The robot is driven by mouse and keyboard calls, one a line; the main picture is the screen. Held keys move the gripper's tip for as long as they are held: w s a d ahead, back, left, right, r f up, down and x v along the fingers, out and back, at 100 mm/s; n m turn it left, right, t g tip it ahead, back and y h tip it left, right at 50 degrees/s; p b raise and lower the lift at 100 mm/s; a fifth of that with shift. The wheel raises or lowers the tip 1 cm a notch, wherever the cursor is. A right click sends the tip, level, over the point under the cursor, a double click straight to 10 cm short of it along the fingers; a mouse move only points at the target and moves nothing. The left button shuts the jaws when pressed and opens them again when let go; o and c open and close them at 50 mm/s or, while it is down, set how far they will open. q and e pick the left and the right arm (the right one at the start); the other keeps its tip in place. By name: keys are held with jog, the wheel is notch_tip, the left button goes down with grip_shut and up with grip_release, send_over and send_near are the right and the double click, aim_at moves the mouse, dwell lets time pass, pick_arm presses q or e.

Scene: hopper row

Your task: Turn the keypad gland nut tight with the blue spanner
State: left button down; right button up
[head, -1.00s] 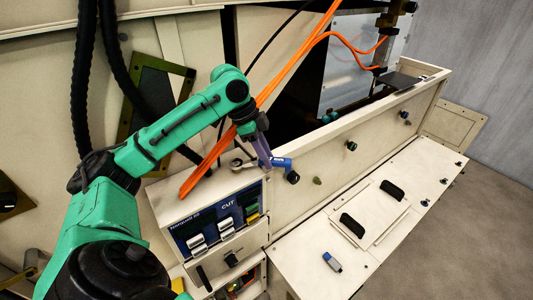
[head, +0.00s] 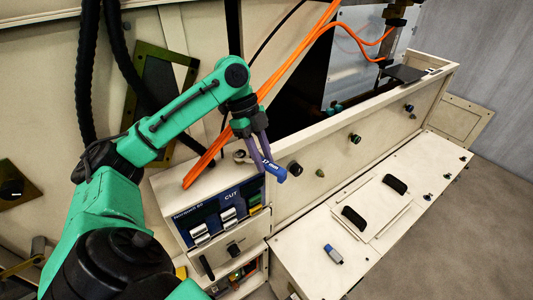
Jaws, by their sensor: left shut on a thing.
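The blue spanner (head: 272,170), marked 17 mm on its handle, is in the head view above the top of the keypad box (head: 172,188). Its metal head (head: 240,157) lies to the left, at the orange cables over the box top. My left gripper (head: 264,160), with purple fingers, is shut on the spanner's handle. The gland nut is too small or covered by the spanner head to make out, so I cannot tell whether the head sits around it. My right gripper is not in view.
Thick orange cables (head: 290,65) run up from the box top close behind my left gripper. Black knobs (head: 295,169) stick out of the cream wall on the right. A small blue and grey object (head: 333,255) lies on the lower ledge, with black handles (head: 354,220) beyond it.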

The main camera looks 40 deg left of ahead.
pick_arm(q)
jog(key=shift+a+r, duration=0.1)
jog(key=shift+r, duration=3.05)
